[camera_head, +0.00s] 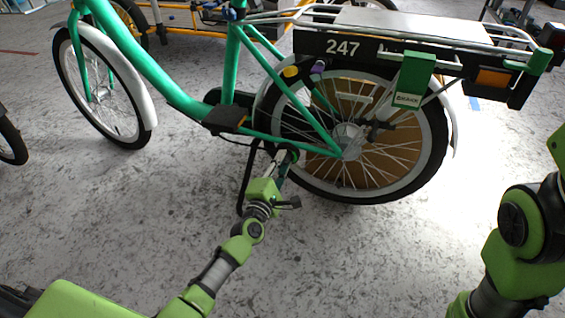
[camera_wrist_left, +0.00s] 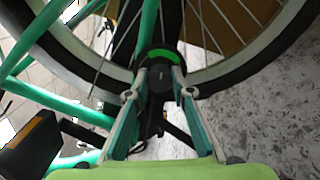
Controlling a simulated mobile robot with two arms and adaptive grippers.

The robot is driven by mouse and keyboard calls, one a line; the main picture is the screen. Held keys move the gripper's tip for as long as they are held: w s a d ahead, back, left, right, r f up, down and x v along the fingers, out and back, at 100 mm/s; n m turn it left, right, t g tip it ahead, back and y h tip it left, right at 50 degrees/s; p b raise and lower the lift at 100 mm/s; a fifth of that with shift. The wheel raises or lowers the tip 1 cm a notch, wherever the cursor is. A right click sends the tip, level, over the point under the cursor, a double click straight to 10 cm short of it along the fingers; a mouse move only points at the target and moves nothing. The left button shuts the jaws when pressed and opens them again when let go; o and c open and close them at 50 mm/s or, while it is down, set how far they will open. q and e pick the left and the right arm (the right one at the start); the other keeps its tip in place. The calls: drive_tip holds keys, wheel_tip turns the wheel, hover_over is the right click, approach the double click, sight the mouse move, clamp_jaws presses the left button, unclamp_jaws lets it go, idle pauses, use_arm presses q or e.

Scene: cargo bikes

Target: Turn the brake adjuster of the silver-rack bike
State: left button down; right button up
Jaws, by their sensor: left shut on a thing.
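The silver-rack bike (camera_head: 175,88) has a green frame, a silver rear rack (camera_head: 420,28) and a black panel reading 247. My left gripper (camera_head: 289,156) is low by the front of the rear wheel (camera_head: 425,170). In the left wrist view my left gripper (camera_wrist_left: 158,80) has its two fingers on either side of a dark round knob with a green band (camera_wrist_left: 160,88), which looks like the brake adjuster, and is shut on it. In the head view the knob is hidden by the gripper. My right arm stands at the right edge; its gripper is out of view.
A black pedal (camera_head: 226,118) and a kickstand (camera_head: 247,180) are just left of the gripper; the pedal also shows in the left wrist view (camera_wrist_left: 30,145). Yellow-framed bikes (camera_head: 185,30) stand behind. The grey floor in front is clear.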

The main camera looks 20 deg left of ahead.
use_arm(q)
drive_tip(key=c, duration=1.8)
unclamp_jaws()
drive_tip(key=shift+a+f, duration=0.1)
